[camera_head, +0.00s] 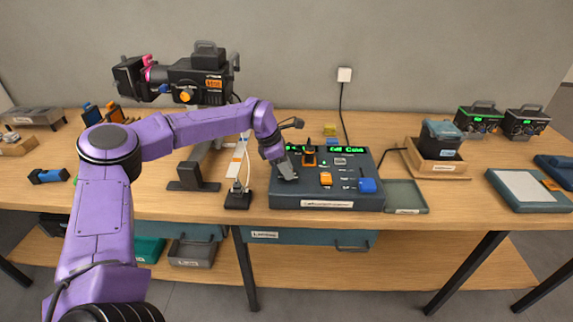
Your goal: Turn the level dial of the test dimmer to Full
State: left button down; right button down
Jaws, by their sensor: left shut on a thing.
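A dark grey control console (375,169) with a green lit display strip stands in the middle of the table. Its front label (328,204) is too small to read. On its top are an orange knob (326,179), an orange-and-black lever (309,157) and a blue block (367,186). My left gripper (287,172) points down onto the left part of the console's top. It is shut on a small control there, which the fingers hide. I cannot tell whether this is the level dial, or read its setting. My right gripper is out of view.
A stage lamp (200,80) on a stand is behind my left arm. An empty shallow tray (405,195) lies right of the console. A wooden tray (437,166) holds a dark device. Two black boxes with green displays (477,120) (525,122) stand at the far right.

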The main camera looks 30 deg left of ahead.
pick_arm(q)
jog(key=m+g, duration=0.1)
jog(key=m, duration=0.1)
jog(key=m+g, duration=0.1)
jog(key=m, duration=0.2)
jog(key=shift+w+a+m+h, duration=0.15)
jog(key=shift+m+h, duration=0.15)
jog(key=shift+h, duration=0.1)
jog(key=m+g+p, duration=0.1)
jog(key=m, duration=0.3)
jog(key=shift+m+g+p, duration=0.3)
jog(key=shift+g+p, duration=0.1)
jog(key=shift+w, duration=0.1)
jog(key=c, duration=0.8)
grip_release()
jog(key=shift+c, duration=0.2)
jog(key=b+v, duration=0.1)
jog(key=v, duration=0.4)
jog(key=shift+w, duration=0.1)
jog(key=p+v, duration=0.1)
jog(key=v, duration=0.4)
jog(key=shift+a+r, duration=0.15)
jog(key=shift+r, duration=0.1)
